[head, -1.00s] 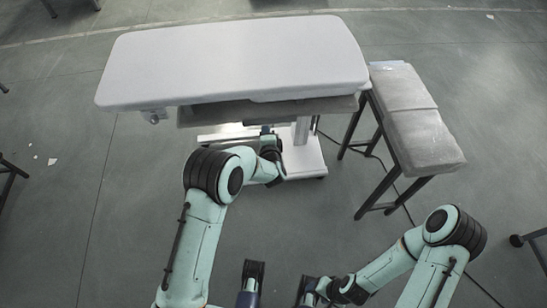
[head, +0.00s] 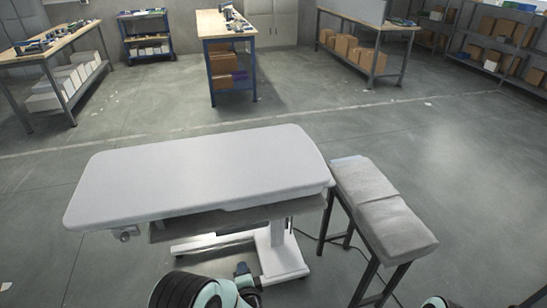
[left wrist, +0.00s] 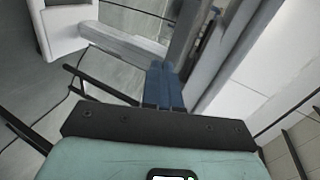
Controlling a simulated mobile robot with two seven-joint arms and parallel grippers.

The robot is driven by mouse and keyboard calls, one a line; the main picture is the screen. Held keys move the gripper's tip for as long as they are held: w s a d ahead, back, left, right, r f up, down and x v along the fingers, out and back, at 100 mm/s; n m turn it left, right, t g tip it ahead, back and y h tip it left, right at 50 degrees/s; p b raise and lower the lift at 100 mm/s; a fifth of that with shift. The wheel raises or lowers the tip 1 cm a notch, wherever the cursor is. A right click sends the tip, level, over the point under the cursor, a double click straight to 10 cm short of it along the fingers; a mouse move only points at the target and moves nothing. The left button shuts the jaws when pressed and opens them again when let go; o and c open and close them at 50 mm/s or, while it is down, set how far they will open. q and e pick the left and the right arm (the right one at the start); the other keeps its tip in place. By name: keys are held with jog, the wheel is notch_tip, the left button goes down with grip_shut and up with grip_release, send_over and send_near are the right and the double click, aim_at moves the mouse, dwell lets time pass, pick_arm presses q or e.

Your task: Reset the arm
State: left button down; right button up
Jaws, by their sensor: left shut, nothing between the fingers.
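My left arm comes in at the bottom of the head view, mostly cut off by the frame edge. My left gripper (head: 243,270) is small there, just in front of the white lift column's base under the grey-white padded table (head: 200,172). In the left wrist view the blue fingers of my left gripper (left wrist: 163,86) are together, with nothing between them. They are near pale metal parts; contact cannot be told. Of my right arm only a small piece shows at the bottom edge, and its gripper is out of view.
A grey cushioned bench (head: 385,205) on dark legs stands right of the table, with a cable on the floor between. The white column foot (head: 283,262) is close to my left gripper. Workbenches (head: 229,25) and shelves stand far back. Open floor lies between.

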pick_arm(q)
jog(key=s+a+f+n+g+h+p, duration=0.2)
jog(key=s+f+n+g, duration=0.2)
jog(key=s+f, duration=0.3)
jog(key=s+a+f+n+g+h+p, duration=0.25)
jog(key=s+f+n, duration=0.2)
jog(key=s, duration=0.35)
jog(key=s+d+n+g+h+p, duration=0.3)
jog(key=s+n+g, duration=0.4)
jog(key=s, duration=1.1)
jog(key=shift+s+d+r+n+p, duration=0.35)
jog(key=shift+d+n+p, duration=0.25)
jog(key=shift+n, duration=0.45)
pick_arm(e)
notch_tip(320, 180, up, 9)
jog(key=w, duration=0.1)
jog(key=shift+w, duration=0.4)
pick_arm(q)
jog(key=shift+g, duration=0.25)
pick_arm(e)
jog(key=c, duration=0.3)
pick_arm(q)
jog(key=shift+a, duration=0.1)
pick_arm(e)
jog(key=shift+w+a, duration=0.1)
